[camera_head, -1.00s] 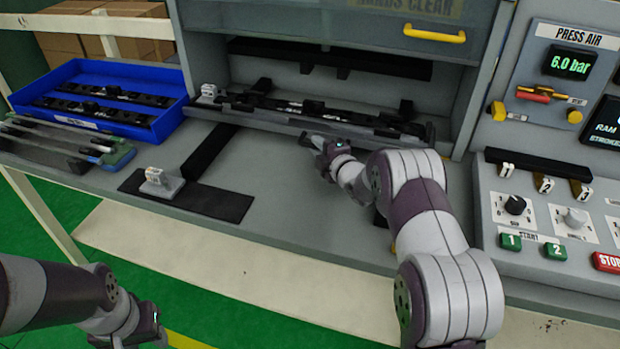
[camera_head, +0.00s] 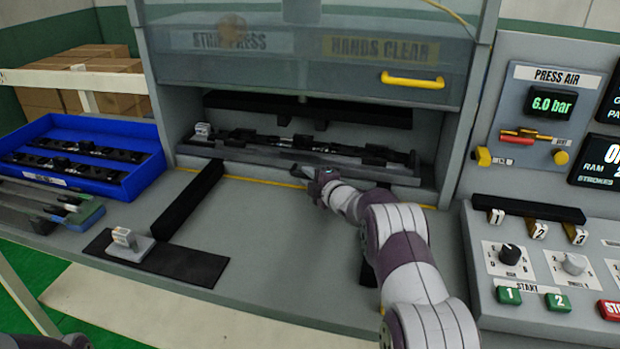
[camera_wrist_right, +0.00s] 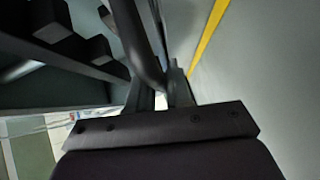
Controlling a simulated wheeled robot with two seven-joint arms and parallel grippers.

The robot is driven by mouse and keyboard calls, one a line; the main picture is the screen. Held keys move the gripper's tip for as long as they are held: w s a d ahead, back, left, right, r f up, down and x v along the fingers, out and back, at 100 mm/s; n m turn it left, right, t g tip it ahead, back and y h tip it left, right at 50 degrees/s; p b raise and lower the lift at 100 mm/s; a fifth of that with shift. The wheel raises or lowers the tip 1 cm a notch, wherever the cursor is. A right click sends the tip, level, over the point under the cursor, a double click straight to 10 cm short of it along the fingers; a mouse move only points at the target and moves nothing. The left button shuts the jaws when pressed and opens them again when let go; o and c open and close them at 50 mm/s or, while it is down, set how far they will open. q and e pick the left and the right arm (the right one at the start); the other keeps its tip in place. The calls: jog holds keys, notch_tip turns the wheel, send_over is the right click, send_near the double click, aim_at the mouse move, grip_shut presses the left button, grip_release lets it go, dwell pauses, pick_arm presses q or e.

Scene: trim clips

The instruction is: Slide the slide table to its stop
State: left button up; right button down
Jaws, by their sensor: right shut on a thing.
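The slide table (camera_head: 262,159) is a dark grey tray with a low front wall, inside the press opening. It carries a long black trim strip (camera_head: 330,148) with clips. My right gripper (camera_head: 314,183) is at the slide table's front side, a little right of its middle. In the right wrist view its fingers (camera_wrist_right: 163,98) are closed around a dark round bar (camera_wrist_right: 137,42), seemingly the table's handle. The bar's far end and the grip itself are partly hidden. Only a bit of my left arm shows at the bottom left; its gripper is out of view.
A yellow line (camera_head: 240,179) runs along the opening's front. The raised guard window has a yellow handle (camera_head: 412,80). A blue tray (camera_head: 122,168) stands left, and a control panel (camera_head: 545,262) right. A black rail (camera_head: 188,198) and black plate (camera_head: 185,265) lie on the bench.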

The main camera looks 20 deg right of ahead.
jog(key=shift+d+r, duration=0.1)
jog(key=shift+r, duration=0.2)
jog(key=c, duration=1.3)
grip_release()
jog(key=shift+w, duration=0.1)
jog(key=shift+c, duration=0.2)
jog(key=shift+o, duration=0.9)
jog(key=shift+f, duration=0.15)
jog(key=shift+w+d+f, duration=0.1)
jog(key=shift+w, duration=0.05)
jog(key=b+v, duration=0.1)
jog(key=v, duration=1.1)
jog(key=shift+s, duration=0.4)
